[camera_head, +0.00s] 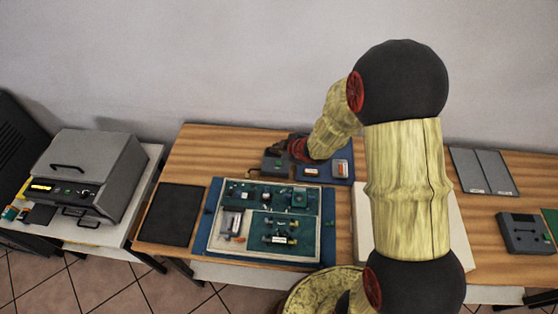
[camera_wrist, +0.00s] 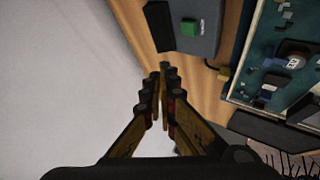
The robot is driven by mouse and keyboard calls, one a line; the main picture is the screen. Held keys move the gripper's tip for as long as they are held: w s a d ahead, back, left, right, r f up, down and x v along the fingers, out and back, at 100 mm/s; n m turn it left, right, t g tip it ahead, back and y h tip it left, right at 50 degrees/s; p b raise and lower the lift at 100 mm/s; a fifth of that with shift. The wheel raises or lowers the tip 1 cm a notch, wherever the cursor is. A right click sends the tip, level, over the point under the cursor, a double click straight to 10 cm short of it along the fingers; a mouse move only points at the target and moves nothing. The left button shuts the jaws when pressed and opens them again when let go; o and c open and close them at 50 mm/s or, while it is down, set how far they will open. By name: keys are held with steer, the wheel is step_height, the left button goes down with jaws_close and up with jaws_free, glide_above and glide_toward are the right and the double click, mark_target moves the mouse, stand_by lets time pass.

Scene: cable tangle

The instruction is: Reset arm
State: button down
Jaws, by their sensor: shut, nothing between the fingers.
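My arm rises from the bottom of the head view and bends over toward the back of the wooden table (camera_head: 190,152). My gripper is at the table's back, partly hidden by my own wrist, beside a small dark grey box (camera_head: 275,163). The grey box (camera_wrist: 183,40) with a green top part shows just beyond the fingertips. I cannot tell whether the fingers touch anything.
A framed circuit board (camera_head: 268,254) lies on a blue mat mid-table. It also shows in the wrist view (camera_wrist: 277,60). A black pad (camera_head: 171,214) lies left, grey panels (camera_head: 484,170) and a grey device (camera_head: 524,233) right. An oven-like machine (camera_head: 88,172) stands far left.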

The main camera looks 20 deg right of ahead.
stand_by(0.3)
steer(key=s+d+f+m+g+h, duration=0.3)
steer(key=s+d+f, duration=0.2)
steer(key=s, duration=0.1)
steer(key=s+d+r+m+g+h, duration=0.2)
steer(key=s+d+r+m, duration=0.3)
steer(key=s, duration=0.3)
steer(key=s+a+r+m, duration=0.1)
steer(key=s+a+r, duration=0.2)
steer(key=s+r, duration=0.3)
steer(key=s+a+r+m+t+y, duration=0.1)
steer(key=s+r, duration=0.5)
steer(key=r, duration=0.6)
steer(key=s+a+r+m+t+y, duration=0.1)
steer(key=s+a+r+m, duration=0.1)
steer(key=s+a+r, duration=0.3)
step_height(320, 180, up, 4)
steer(key=shift+s+a+f+m, duration=0.1)
steer(key=shift+s+a+m, duration=0.05)
steer(key=shift+s+m, duration=0.3)
steer(key=c, duration=2.6)
jaws_free()
